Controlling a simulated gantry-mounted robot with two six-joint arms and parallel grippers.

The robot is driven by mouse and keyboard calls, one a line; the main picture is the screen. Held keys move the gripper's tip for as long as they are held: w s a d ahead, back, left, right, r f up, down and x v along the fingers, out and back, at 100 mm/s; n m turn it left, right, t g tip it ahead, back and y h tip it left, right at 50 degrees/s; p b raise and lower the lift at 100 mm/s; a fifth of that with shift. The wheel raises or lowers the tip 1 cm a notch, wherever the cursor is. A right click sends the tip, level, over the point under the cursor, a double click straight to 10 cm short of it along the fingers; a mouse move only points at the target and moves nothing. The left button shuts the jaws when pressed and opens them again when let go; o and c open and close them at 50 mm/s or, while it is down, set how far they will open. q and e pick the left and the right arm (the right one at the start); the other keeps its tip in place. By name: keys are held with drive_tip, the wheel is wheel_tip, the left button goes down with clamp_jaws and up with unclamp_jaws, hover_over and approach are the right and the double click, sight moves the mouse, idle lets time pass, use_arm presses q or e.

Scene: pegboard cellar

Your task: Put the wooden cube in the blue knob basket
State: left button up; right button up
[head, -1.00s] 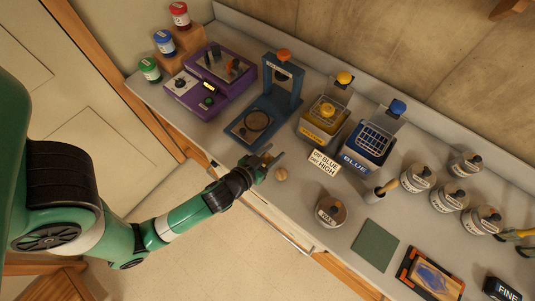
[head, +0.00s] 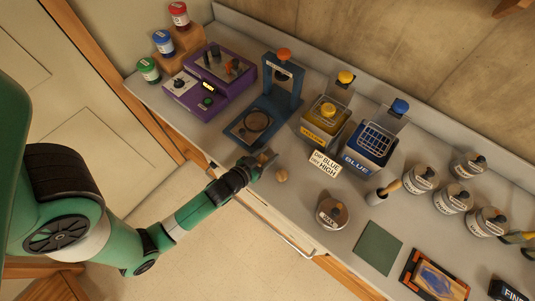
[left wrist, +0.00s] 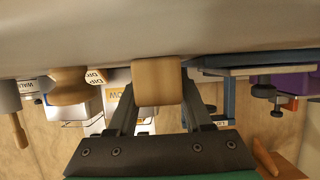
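The wooden cube (left wrist: 156,82) sits between the two fingers of my left gripper (left wrist: 157,90) in the left wrist view, with a finger against each side. In the head view my left gripper (head: 264,162) is low at the counter's front edge, and the cube is mostly hidden by it. The blue knob basket (head: 375,140) is a wire basket with a blue knob (head: 399,106), standing over the tank labelled BLUE (head: 357,163), to the right of the gripper. My right gripper is not in view.
A small round wooden piece (head: 281,175) stands just right of the gripper. A sign (head: 323,161), the yellow knob basket (head: 327,110) and a blue stand (head: 283,85) are behind. A WAX jar (head: 332,213) and a green mat (head: 379,247) lie to the right.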

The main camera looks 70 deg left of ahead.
sight(265, 156)
use_arm(q)
drive_tip(key=o, duration=0.3)
drive_tip(key=shift+o, duration=0.2)
drive_tip(key=shift+s+f, duration=0.1)
drive_tip(key=v, duration=0.5)
drive_tip(key=shift+r+p, duration=0.3)
drive_tip(key=shift+r, duration=0.15)
drive_tip(key=b+v, duration=0.1)
drive_tip(key=v, duration=0.4)
drive_tip(key=shift+d+f, duration=0.1)
drive_tip(key=shift+f, duration=0.05)
drive_tip(key=shift+s+d+r, duration=0.15)
drive_tip(key=shift+s+r, duration=0.25)
drive_tip(key=shift+s, duration=0.1)
